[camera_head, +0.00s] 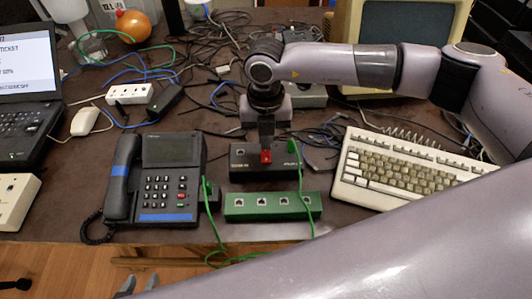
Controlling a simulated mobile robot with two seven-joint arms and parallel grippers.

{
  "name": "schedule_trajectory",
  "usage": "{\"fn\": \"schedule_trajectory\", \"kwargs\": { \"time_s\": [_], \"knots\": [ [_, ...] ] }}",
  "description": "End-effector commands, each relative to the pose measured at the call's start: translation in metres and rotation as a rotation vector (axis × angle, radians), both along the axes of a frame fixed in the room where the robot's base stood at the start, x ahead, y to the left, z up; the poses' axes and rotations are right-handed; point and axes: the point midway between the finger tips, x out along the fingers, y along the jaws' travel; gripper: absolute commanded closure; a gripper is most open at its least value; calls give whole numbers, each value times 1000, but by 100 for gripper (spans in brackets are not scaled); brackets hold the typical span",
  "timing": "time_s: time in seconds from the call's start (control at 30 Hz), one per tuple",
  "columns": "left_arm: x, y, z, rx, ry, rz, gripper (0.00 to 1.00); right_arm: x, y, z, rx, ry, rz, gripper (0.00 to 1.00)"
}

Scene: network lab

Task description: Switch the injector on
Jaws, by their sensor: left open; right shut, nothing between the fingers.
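The injector, a black box (240,173) with pale lettering, a port and a red switch (266,157), sits mid-table behind the green port block (235,213). A green cable plugs in at its right. My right gripper (266,146) points down with shut, empty fingertips right at the red switch, partly covering it. I cannot tell whether they touch, nor the switch's position. My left gripper (138,287) is low at the bottom edge, in front of the table, open; only its fingertips show.
A desk phone (170,150) stands left of the injector and a beige keyboard (400,170) right of it. Tangled cables fill the table behind. A laptop (25,75), white mouse (85,121) and power strip (130,94) are further left. One of my arm links covers the lower right.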

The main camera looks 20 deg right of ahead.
Motion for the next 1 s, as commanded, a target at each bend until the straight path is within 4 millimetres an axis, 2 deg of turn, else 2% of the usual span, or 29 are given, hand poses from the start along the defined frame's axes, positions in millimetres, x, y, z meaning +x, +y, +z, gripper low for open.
{"fn": "schedule_trajectory", "kwargs": {
  "time_s": [1.0],
  "knots": [
    [0,0,-13,0,1,0,57,0,0,-17,0,1,1,100]
  ]
}}
